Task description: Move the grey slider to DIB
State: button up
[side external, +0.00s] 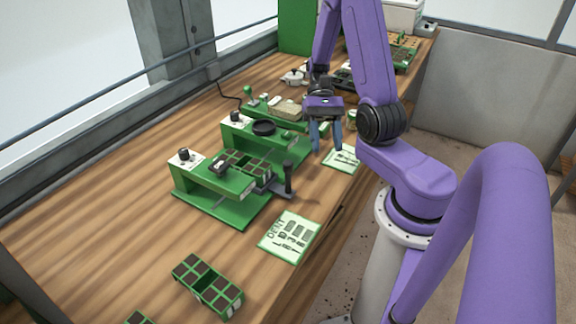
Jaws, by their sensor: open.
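My gripper (326,149) points down with its two blue-grey fingers apart and nothing visible between them. It is over or beside the right end of the rear green machine (290,147), which carries a black round dish (263,128). The front green machine (245,215) holds a tray of dark cells (253,164) and has an upright dark handle (288,178) at its right. I cannot make out for sure which part is the grey slider. The DIB marking is too small to read.
A printed green-edged card (290,236) lies by the front machine, and another card (342,158) lies by my gripper. A celled green tray (208,286) sits at the front. Small tools and a white pot (293,77) stand at the back. The left wooden tabletop is clear.

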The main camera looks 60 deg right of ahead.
jog(key=s+d+m+t+y, duration=0.1)
jog(key=m+t+y, duration=0.1)
jog(key=m+y, duration=0.15)
jog(key=m+t, duration=1.4)
jog(key=t, duration=0.3)
send_near(288, 166)
jog(key=shift+y, duration=0.45)
jog(key=x, duration=0.3)
jog(key=f+x, duration=0.1)
jog(key=x, duration=0.2)
jog(key=w+d+x, duration=0.1)
jog(key=x, duration=0.2)
jog(key=shift+w+a+f, duration=0.2)
jog(key=shift+w+f, duration=0.05)
jog(key=shift+w, duration=0.05)
jog(key=shift+c, duration=0.3)
